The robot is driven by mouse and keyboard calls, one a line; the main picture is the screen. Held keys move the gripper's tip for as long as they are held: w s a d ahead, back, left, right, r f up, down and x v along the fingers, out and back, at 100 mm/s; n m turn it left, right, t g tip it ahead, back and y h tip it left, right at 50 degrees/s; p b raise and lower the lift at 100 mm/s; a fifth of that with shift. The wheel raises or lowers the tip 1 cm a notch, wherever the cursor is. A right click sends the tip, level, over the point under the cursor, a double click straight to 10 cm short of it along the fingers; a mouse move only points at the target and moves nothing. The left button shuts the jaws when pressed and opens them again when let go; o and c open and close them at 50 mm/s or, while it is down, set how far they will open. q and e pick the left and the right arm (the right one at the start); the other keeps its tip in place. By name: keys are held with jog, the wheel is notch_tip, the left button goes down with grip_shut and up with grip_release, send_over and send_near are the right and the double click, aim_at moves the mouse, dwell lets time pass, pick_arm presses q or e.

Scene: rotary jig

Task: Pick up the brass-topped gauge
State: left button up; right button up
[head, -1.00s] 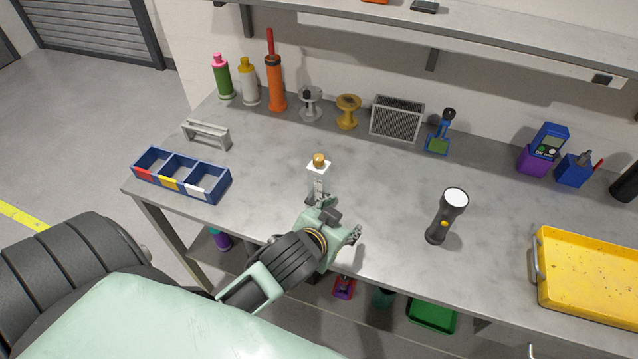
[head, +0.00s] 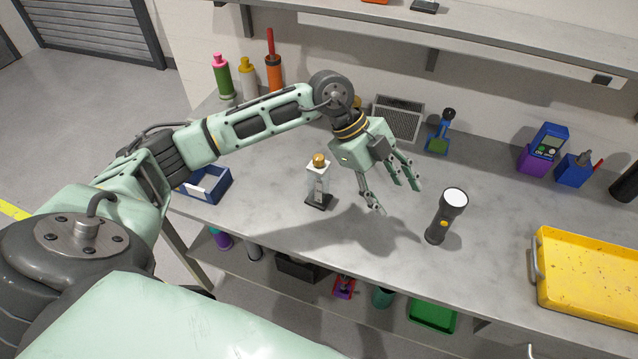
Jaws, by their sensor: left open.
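The brass-topped gauge (head: 319,182) stands upright on the grey bench, a white body with a brass knob on top and a dark base. My left gripper (head: 392,198) is open and empty, to the right of the gauge and apart from it, with its fingers pointing down over the bench. My left arm reaches in from the left, behind the gauge in the picture. My right gripper is not in view.
A black flashlight (head: 444,216) stands right of the gripper. A yellow tray (head: 541,262) lies at the right. My arm partly hides the blue divided bin (head: 217,186). A grey mesh box (head: 397,118) and bottles line the back. The bench front is clear.

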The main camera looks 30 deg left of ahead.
pick_arm(q)
jog(key=a+n+y, duration=0.2)
jog(key=a+y, duration=0.1)
jog(key=a, duration=0.5)
jog(key=r+n+g+y, duration=0.1)
jog(key=n+y, duration=0.2)
jog(key=y, duration=0.1)
send_over(319, 171)
jog(key=a, duration=0.2)
jog(key=shift+w+d, duration=0.2)
jog(key=shift+w, duration=0.25)
jog(key=shift+s+a, duration=0.1)
jog(key=shift+a, duration=0.15)
jog(key=f+p, duration=0.1)
jog(key=f, duration=0.1)
jog(key=f+p, duration=0.1)
jog(key=f, duration=0.1)
jog(key=w+d+f+p, duration=0.1)
jog(key=f, duration=0.2)
jog(key=shift+f, duration=0.1)
jog(key=shift+a+f, duration=0.1)
jog(key=shift+f, duration=0.1)
grip_shut()
